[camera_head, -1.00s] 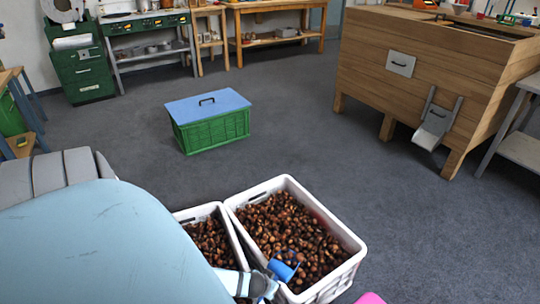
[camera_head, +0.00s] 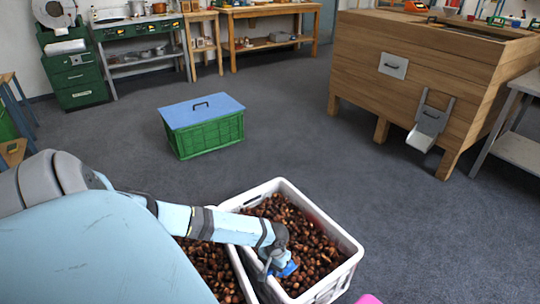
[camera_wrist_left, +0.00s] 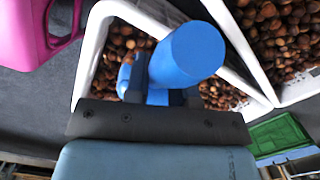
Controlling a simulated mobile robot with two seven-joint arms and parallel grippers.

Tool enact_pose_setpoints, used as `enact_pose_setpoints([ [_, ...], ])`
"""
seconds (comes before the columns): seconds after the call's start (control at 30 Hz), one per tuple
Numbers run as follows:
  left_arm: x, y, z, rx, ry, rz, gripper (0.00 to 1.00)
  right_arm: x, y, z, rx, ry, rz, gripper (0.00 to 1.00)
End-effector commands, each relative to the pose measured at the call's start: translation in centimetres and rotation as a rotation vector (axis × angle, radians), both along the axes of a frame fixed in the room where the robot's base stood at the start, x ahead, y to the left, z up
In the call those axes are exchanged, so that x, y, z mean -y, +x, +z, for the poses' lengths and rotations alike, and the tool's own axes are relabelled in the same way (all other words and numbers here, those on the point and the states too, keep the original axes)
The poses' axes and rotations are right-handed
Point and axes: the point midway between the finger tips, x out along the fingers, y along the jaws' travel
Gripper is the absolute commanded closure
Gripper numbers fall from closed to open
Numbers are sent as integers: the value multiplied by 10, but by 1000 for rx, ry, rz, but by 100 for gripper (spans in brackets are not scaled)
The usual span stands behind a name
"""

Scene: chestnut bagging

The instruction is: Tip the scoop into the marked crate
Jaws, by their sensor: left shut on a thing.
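Two white crates full of brown chestnuts stand side by side: the right crate (camera_head: 352,245) and the left crate (camera_head: 236,262), partly covered by my arm. I cannot make out a clear mark on either. My left gripper (camera_head: 280,264) is over the right crate, shut on the blue scoop (camera_head: 289,270), which is mostly hidden by the gripper there. In the left wrist view the scoop (camera_wrist_left: 190,55) shows its closed round end between the fingers (camera_wrist_left: 160,90), with chestnuts below. I cannot see inside the scoop. My right gripper is out of view.
A pink object (camera_head: 368,299) is near the right crate; it has a handle in the left wrist view (camera_wrist_left: 25,35). A green box with a blue lid (camera_head: 205,128) stands on open floor beyond. A wooden bin (camera_head: 430,80) with a chute is at the right.

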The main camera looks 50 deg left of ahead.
Motion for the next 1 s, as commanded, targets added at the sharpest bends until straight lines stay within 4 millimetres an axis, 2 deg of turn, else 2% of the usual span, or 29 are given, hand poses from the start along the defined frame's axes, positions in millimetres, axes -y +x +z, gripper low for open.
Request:
enact_pose_setpoints([
  [0.07, -2, 8, 6, -43, -18, 0, 100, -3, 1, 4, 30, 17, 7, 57],
  [0.37, -10, 34, 30, -244, -88, 2, 100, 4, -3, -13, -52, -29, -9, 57],
  [0.6, -17, 53, 36, -372, -129, 2, 100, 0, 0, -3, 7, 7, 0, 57],
  [1.0, -20, 60, 43, -430, -149, 0, 100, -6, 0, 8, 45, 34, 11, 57],
])
